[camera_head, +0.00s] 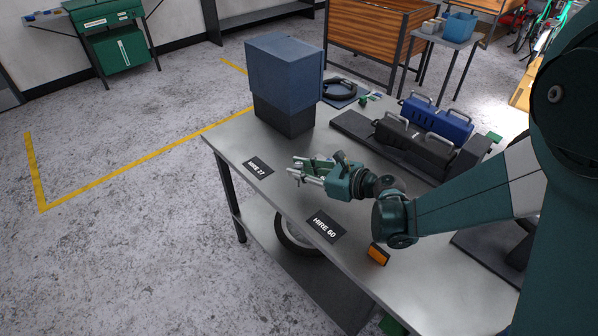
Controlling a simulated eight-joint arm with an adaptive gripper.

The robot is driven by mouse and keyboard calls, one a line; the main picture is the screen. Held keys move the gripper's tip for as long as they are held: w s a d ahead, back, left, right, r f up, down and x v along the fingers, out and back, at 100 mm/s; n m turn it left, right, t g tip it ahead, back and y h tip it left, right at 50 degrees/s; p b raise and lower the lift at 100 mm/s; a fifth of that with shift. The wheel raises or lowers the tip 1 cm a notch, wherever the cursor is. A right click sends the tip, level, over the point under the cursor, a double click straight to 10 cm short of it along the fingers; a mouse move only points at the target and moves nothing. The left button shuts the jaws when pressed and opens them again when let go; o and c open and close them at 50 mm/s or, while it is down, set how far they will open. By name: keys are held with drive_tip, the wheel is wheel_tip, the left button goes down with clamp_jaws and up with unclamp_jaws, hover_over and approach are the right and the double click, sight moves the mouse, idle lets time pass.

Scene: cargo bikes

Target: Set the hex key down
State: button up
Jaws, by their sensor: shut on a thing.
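My gripper (298,172) is above the metal workbench (285,190), reaching in from the right with its fingers pointing left. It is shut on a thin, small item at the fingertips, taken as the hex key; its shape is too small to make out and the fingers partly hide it. The fingertips are near the dark HIRE 27 plate (258,167), to its right in the picture. The height of the gripper over the bench top is hard to tell.
A blue-and-black box (285,75) stands at the bench's far left corner. A HIRE 60 plate (326,226) and an orange block (378,254) lie nearer. Bare bench shows between the plates.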

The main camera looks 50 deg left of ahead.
drive_tip(key=shift+f, duration=0.2)
drive_tip(key=o, duration=0.9)
drive_tip(key=shift+c, duration=0.2)
drive_tip(key=shift+r, duration=0.2)
drive_tip(key=p+v, duration=0.2)
drive_tip(key=v, duration=1)
drive_tip(key=shift+f, duration=0.1)
drive_tip(key=shift+w+d, duration=0.1)
idle(0.3)
